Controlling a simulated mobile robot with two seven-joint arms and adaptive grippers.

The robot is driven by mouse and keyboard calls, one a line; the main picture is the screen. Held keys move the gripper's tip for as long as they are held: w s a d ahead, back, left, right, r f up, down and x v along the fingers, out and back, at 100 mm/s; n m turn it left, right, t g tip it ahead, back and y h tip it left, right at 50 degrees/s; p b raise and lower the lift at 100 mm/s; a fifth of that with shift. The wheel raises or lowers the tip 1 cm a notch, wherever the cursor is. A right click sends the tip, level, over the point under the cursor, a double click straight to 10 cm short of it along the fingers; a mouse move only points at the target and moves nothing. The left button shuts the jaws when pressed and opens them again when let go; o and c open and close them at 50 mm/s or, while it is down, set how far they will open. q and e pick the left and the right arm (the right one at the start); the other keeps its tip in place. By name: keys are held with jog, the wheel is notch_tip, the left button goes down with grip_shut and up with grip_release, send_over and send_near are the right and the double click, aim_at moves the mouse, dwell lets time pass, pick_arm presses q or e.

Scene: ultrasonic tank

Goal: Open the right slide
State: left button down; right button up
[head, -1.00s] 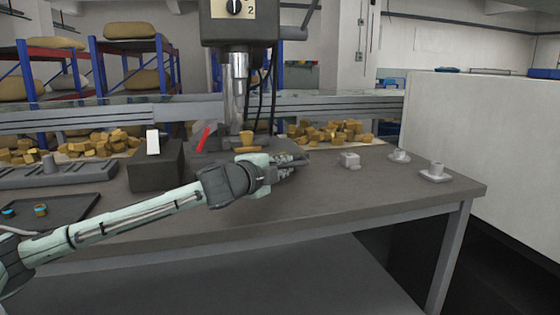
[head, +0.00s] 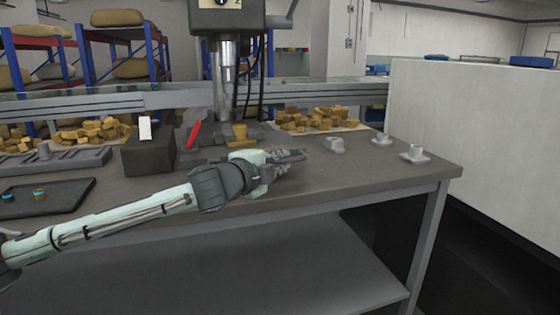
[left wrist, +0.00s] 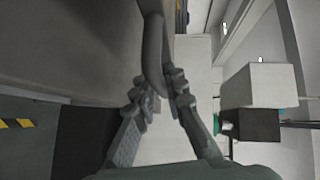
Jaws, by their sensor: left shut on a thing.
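My left gripper (head: 292,157) is above the table in the head view, with its fingers pointing right. In the left wrist view its two fingers (left wrist: 165,92) are shut on a grey curved handle (left wrist: 153,45), which runs up out of the picture. In the head view the handle cannot be told apart from the fingers. I cannot tell from these frames which slide the handle belongs to or how far it is open. My right gripper is not in view.
A small light-grey block (head: 334,145) stands just right of my left gripper. Two white cups on saucers, one nearer (head: 415,153) and one farther (head: 381,139), stand near the right end of the table (head: 330,185). A dark box (head: 147,157) and a tray (head: 65,205) are left.

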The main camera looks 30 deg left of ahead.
pick_arm(q)
jog(key=c, duration=1.6)
grip_release()
jog(key=shift+w+a, duration=0.1)
jog(key=shift+o, duration=0.2)
jog(key=shift+s+d+r, duration=0.15)
jog(key=shift+s, duration=1.4)
jog(key=shift+s+d+r, duration=0.15)
jog(key=shift+s, duration=1.35)
jog(key=shift+s+r, duration=0.25)
jog(key=shift+s, duration=0.4)
